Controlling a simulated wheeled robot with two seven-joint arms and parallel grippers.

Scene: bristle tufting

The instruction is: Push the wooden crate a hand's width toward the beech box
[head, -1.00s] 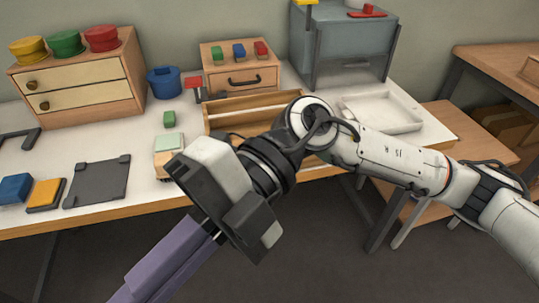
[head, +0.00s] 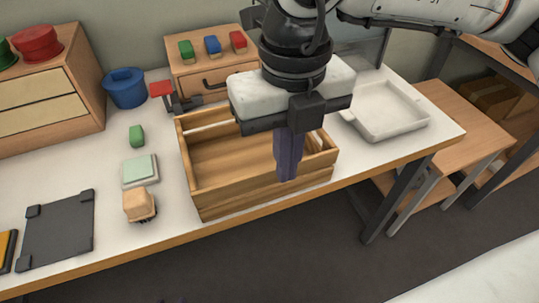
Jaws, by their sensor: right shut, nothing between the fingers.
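The wooden crate (head: 188,162) is an open slatted box near the table's front edge, in the middle of the head view. My right gripper (head: 287,174) hangs over it from above, its purple fingers shut and pointing down. The fingers cover part of the crate's near wall; I cannot tell whether they touch it. The gripper body hides the crate's back right part. A light wooden box with one drawer and a black handle (head: 188,84), likely the beech box, stands behind the crate, with green, blue and red blocks on top. My left gripper is out of view.
A white tray (head: 385,126) lies right of the crate. Left of it are a green block (head: 137,135), a pale green pad (head: 140,170), a brush-like block (head: 139,205) and a dark plate (head: 60,230). A blue pot (head: 125,90) and a two-drawer cabinet (head: 45,110) stand farther back.

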